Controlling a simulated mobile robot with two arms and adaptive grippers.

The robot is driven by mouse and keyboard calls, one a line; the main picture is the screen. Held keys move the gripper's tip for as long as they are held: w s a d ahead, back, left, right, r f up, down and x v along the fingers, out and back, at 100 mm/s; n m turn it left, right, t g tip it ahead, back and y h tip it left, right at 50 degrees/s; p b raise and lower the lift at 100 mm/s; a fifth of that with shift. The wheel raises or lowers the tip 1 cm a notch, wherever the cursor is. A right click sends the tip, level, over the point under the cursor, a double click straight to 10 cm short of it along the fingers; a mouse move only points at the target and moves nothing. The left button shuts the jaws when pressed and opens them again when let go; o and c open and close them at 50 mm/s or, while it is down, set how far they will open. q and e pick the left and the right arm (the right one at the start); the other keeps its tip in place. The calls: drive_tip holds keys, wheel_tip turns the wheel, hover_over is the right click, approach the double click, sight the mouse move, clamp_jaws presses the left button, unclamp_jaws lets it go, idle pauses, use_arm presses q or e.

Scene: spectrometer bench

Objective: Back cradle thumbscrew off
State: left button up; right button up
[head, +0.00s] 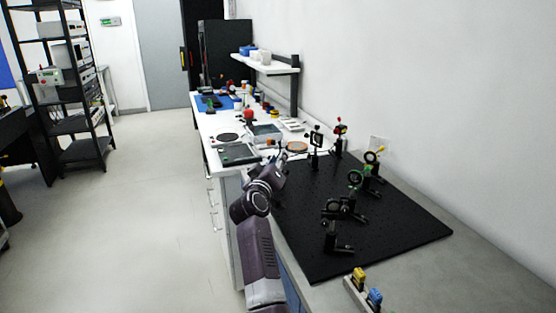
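I cannot pick out a back cradle or its thumbscrew for certain at this size. Several black optic mounts stand on the black breadboard (400,234), among them a round-ring mount (342,208), one with green parts (356,178) and one with a yellow knob (373,157). My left gripper (279,148) is at the far left edge of the breadboard, beside the trays. Its fingers are small and dark, so whether they are open or hold anything is unclear. My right gripper is out of view.
A grey tray (239,154) and a clear-lidded box (266,132) lie on the white bench beyond the breadboard. A wall shelf (268,65) hangs above. Open floor lies left.

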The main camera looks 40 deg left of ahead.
use_arm(q)
clamp_jaws()
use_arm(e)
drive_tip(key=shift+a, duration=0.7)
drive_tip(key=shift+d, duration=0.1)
use_arm(q)
drive_tip(key=shift+m+p, duration=0.3)
drive_tip(key=shift+m, duration=0.8)
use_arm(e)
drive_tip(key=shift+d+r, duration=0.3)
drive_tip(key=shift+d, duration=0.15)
use_arm(q)
drive_tip(key=shift+o, duration=1.5)
unclamp_jaws()
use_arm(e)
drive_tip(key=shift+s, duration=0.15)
